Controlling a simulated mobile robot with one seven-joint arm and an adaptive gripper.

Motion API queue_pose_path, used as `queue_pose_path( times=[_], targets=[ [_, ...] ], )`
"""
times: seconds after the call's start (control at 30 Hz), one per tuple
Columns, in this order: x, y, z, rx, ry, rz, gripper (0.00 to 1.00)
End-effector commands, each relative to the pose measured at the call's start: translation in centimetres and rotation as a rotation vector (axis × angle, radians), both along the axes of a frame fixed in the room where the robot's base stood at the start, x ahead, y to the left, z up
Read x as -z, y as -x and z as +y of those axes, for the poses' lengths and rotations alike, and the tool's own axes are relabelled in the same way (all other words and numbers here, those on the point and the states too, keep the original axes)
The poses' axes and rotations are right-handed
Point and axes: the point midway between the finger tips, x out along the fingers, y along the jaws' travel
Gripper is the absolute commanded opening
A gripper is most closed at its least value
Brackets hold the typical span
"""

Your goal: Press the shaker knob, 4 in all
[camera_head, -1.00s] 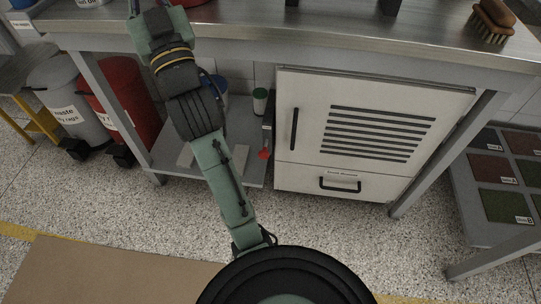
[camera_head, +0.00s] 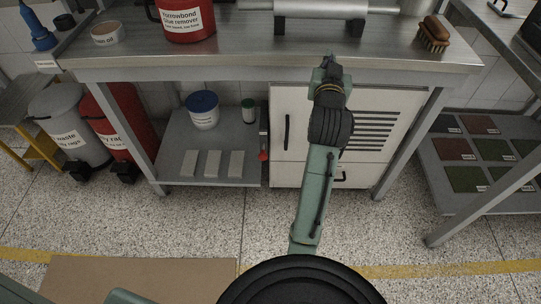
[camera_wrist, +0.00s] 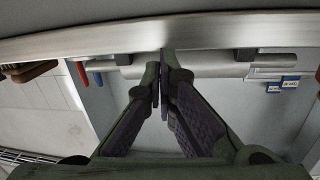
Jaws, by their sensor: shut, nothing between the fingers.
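I cannot make out a shaker or its knob in either view. My gripper (camera_wrist: 163,75) is shut and empty in the wrist view, its dark fingertips together just below a pale metal edge. In the head view my arm reaches up from the bottom, in front of the white louvred cabinet (camera_head: 278,125). There my wrist is near the front edge of the steel bench (camera_head: 215,55), and the fingertips are too small to tell apart.
A metal roller (camera_head: 320,6), a red can (camera_head: 187,22) and a wooden brush (camera_head: 434,36) are on the bench. A blue-lidded tub (camera_head: 203,112) stands on the lower shelf. Waste bins (camera_head: 68,130) are at left, a rack of coloured panels (camera_head: 470,150) at right.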

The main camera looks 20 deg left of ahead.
Motion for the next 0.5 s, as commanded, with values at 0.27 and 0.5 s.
queue_pose_path(
  times=[0.27, 0.5],
  targets=[
    [9.9, -0.2, 2.3, -0.098, -0.206, 0.242, 0.00],
    [19.3, 2.0, 7.4, -0.216, -0.477, 0.462, 0.00]
  ],
)
